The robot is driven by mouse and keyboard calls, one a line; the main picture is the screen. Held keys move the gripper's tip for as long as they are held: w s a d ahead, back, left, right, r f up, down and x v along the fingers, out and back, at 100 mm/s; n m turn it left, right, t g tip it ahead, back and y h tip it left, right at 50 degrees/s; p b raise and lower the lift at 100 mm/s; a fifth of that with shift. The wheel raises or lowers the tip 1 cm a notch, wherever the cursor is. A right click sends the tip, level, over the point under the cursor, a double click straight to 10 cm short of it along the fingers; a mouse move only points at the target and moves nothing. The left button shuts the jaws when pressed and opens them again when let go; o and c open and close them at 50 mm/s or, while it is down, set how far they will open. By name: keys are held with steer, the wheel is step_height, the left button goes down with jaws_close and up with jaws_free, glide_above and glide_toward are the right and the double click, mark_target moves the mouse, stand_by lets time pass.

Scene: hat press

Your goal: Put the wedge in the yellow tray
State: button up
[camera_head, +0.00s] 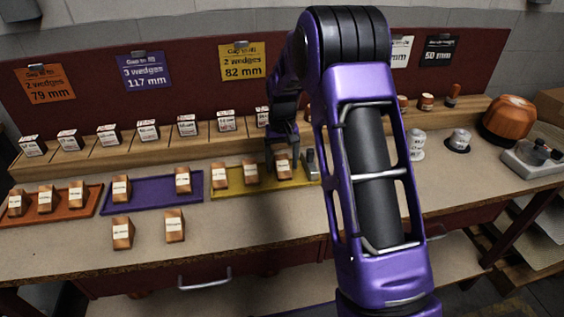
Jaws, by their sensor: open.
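The yellow tray (262,187) lies on the bench near the middle. Two wooden wedges with white labels, a left one (220,178) and a middle one (250,172), stand in it. A third wedge (283,166) is at the tray's right part, directly under my gripper (282,153). My gripper points down with its fingers apart, at the top of this third wedge. I cannot tell whether the fingers touch it or whether its base rests on the tray. My purple arm hides the bench to the right of the tray.
A purple tray (150,193) with two wedges and an orange tray (88,208) with several lie to the left. Two loose wedges (123,233) (174,225) stand in front of the purple tray. Labelled blocks line the raised shelf (105,152) behind. A brown hat form (510,118) stands far right.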

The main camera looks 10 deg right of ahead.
mark_target(282, 161)
step_height(282, 161, up, 12)
steer(key=p, duration=0.2)
steer(key=shift+r, duration=0.15)
stand_by(0.4)
